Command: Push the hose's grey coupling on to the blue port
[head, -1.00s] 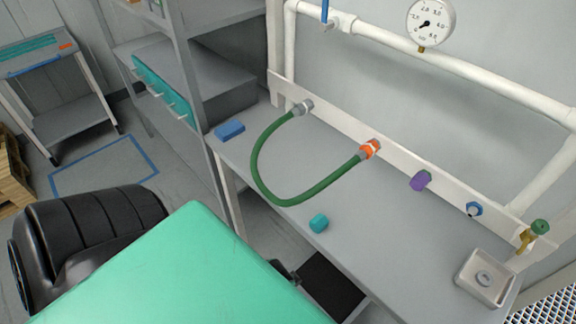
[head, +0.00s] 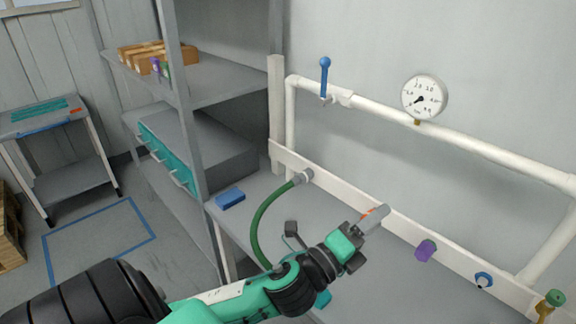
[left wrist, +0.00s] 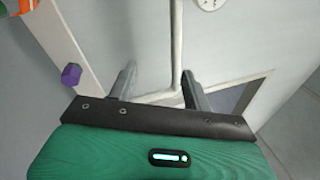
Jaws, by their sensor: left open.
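The green hose (head: 257,222) runs from a grey end fitting (head: 302,177) at the left of the white rail and curves down behind my left arm. Its other end, with the grey coupling, is hidden behind my left gripper. A bit of the orange port (head: 369,211) shows beside the gripper. The blue port (head: 484,280) is farther right on the rail and has nothing on it. My left gripper (head: 373,219) is in front of the orange port. In the left wrist view its fingers (left wrist: 160,82) are apart with nothing seen between them. My right gripper is not in view.
A purple port (head: 425,250) sits between the orange and blue ports. A green-handled brass valve (head: 552,300) is at the far right. A blue block (head: 231,198) and a partly hidden teal block (head: 323,298) lie on the bench. White pipes with a gauge (head: 425,97) run above.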

